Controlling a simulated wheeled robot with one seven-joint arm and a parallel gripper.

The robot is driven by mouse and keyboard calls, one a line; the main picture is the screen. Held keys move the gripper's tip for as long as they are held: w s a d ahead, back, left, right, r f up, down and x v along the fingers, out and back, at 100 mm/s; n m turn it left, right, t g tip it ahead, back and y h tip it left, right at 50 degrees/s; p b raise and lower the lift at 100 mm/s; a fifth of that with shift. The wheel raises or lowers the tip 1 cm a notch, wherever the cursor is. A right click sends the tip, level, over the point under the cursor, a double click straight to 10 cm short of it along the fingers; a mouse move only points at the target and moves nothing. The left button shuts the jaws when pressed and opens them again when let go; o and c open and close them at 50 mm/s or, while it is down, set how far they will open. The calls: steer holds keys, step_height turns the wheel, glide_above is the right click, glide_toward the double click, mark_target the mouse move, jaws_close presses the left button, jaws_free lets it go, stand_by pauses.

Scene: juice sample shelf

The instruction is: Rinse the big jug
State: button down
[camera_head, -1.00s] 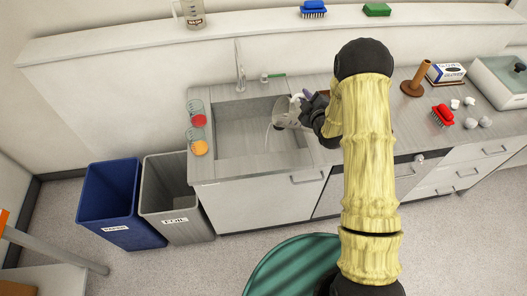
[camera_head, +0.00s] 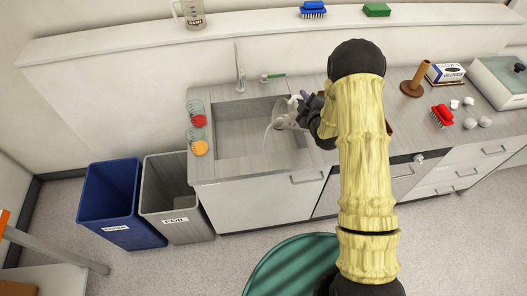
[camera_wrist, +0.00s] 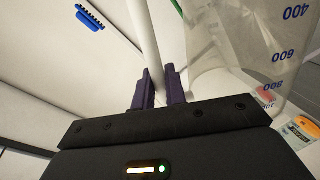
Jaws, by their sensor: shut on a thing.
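The big jug (camera_head: 283,118), clear with blue volume marks, is held tilted over the right part of the sink (camera_head: 235,145). Its mouth side points left and down; a thin pale curve hangs at its lower left, and I cannot tell if that is rim or liquid. In the wrist view the jug (camera_wrist: 235,55) stands to the right of the fingers. My gripper (camera_wrist: 160,88) is shut on its pale bar-like handle (camera_wrist: 142,35), between purple fingers. The tap (camera_head: 240,72) rises behind the sink, left of the jug.
A lever with a green end (camera_head: 273,76) is beside the tap. A red thing (camera_head: 199,121) and an orange one (camera_head: 199,148) stand left of the sink. Blue (camera_head: 122,205) and grey bins (camera_head: 176,199) stand on the floor.

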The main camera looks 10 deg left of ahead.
mark_target(284, 106)
steer(key=shift+s+a+n+h+p, duration=0.25)
steer(key=shift+a+n+h+p, duration=0.05)
steer(key=shift+a+n+p, duration=0.45)
stand_by(2.2)
steer(key=shift+n, duration=0.65)
steer(key=shift+s+a+f+b, duration=0.15)
steer(key=shift+a+f+b, duration=0.15)
steer(key=shift+a+b, duration=0.3)
steer(key=shift+s+a+f+b, duration=0.2)
steer(key=shift+a+f+b, duration=0.1)
steer(key=shift+a+b, duration=0.25)
steer(key=shift+s+a+f+b, duration=0.15)
steer(key=shift+a+f+b, duration=0.15)
steer(key=shift+a+b, duration=0.3)
stand_by(1.0)
steer(key=shift+s+a+f+n+h+b, duration=0.15)
steer(key=shift+a+n+h+b, duration=0.2)
steer(key=shift+a, duration=0.2)
stand_by(1.0)
